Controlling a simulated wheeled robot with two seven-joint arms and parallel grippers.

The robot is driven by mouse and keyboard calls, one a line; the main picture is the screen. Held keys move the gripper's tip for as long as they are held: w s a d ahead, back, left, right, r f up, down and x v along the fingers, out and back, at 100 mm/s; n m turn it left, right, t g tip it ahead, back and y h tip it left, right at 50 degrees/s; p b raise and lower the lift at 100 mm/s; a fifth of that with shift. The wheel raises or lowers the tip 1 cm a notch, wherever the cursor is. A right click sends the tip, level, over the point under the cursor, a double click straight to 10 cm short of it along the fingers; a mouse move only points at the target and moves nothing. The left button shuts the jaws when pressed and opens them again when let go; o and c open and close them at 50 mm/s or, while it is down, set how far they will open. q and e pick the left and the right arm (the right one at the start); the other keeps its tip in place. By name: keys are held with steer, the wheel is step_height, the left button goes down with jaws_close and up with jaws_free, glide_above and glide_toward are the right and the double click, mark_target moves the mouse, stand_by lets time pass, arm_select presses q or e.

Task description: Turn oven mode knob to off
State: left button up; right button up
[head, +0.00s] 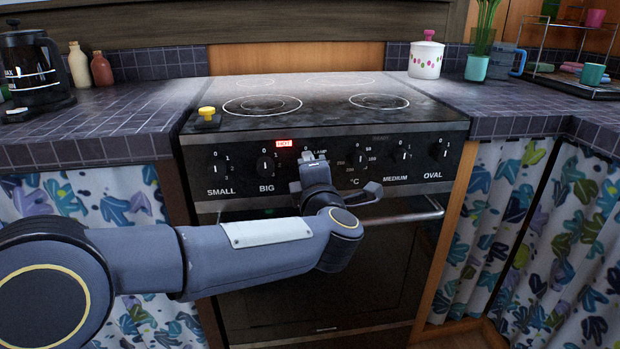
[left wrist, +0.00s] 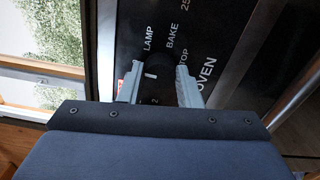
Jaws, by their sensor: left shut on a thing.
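The oven mode knob (left wrist: 158,78) is dark and sits on the black oven panel (left wrist: 215,28). It shows in the left wrist view with a short white mark on its face. Labels LAMP, BAKE and TOP are printed around it, and OVEN is printed below on the panel. My left gripper (left wrist: 160,80) is shut on the knob, with one grey finger on each side of it. In the head view my left gripper (head: 309,160) is at the middle of the panel and hides most of the knob. My right gripper is not in view.
Other knobs stand on both sides: small (head: 216,168), big (head: 265,166), temperature (head: 361,158), medium (head: 401,154) and oval (head: 440,150). The oven door handle (head: 405,217) juts out below the panel. A red display (head: 284,143) is above.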

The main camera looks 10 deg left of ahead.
arm_select(q)
steer(key=shift+n, duration=0.4)
steer(key=o, duration=1)
steer(key=p+v, duration=0.1)
steer(key=v, duration=0.6)
steer(key=shift+s+d, duration=0.1)
steer(key=shift+s, duration=0.25)
steer(key=shift+r, duration=0.1)
